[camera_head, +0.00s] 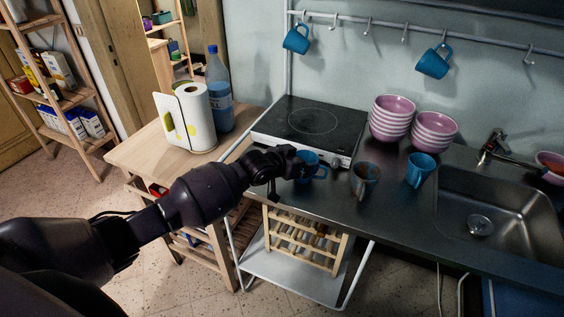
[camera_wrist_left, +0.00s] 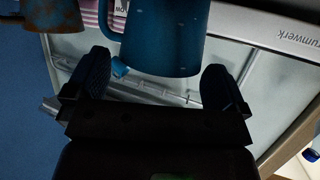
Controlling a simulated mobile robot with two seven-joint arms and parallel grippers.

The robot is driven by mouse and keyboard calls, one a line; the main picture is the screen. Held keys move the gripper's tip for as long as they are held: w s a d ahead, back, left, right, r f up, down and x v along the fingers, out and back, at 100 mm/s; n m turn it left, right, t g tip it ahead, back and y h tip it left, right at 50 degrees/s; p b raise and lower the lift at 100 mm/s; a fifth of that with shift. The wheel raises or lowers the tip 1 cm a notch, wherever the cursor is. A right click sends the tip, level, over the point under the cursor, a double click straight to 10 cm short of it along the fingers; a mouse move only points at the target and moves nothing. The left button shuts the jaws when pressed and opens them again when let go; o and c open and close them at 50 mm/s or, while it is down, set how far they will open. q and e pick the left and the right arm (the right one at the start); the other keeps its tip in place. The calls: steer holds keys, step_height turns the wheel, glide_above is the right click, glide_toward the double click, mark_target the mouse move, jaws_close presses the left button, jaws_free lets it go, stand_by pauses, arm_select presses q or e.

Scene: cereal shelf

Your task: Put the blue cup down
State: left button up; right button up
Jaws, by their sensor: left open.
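The blue cup (camera_head: 308,168) is on the dark counter just in front of the hob, partly hidden behind my left gripper (camera_head: 290,162) in the head view. In the left wrist view, the blue cup (camera_wrist_left: 170,40) fills the top middle, with its handle at its left side. My left gripper (camera_wrist_left: 157,72) is open there, one finger on each side of the picture. The cup is just beyond and between the fingertips, with gaps showing beside it. My right gripper is in neither view.
A rusty-looking cup (camera_head: 364,179) and another blue cup (camera_head: 420,169) stand to the right on the counter. Striped bowls (camera_head: 392,119) are behind them, the sink (camera_head: 490,215) further right. The hob (camera_head: 312,124) is behind the gripper; a paper towel roll (camera_head: 197,118) and bottle (camera_head: 218,90) stand left.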

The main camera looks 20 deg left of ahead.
arm_select(q)
steer(key=v, duration=1.1)
steer(key=s+a+f+n+y, duration=0.1)
steer(key=s+f+n+y, duration=0.1)
steer(key=s+f, duration=0.7)
steer(key=s+a+f+n+y, duration=0.1)
steer(key=s+a+f+y, duration=0.1)
steer(key=s+f, duration=0.8)
steer(key=s+y, duration=0.1)
steer(key=s, duration=0.6)
steer(key=shift+s+n+g+y, duration=0.3)
steer(key=shift+s+n, duration=0.05)
steer(key=shift+n, duration=0.05)
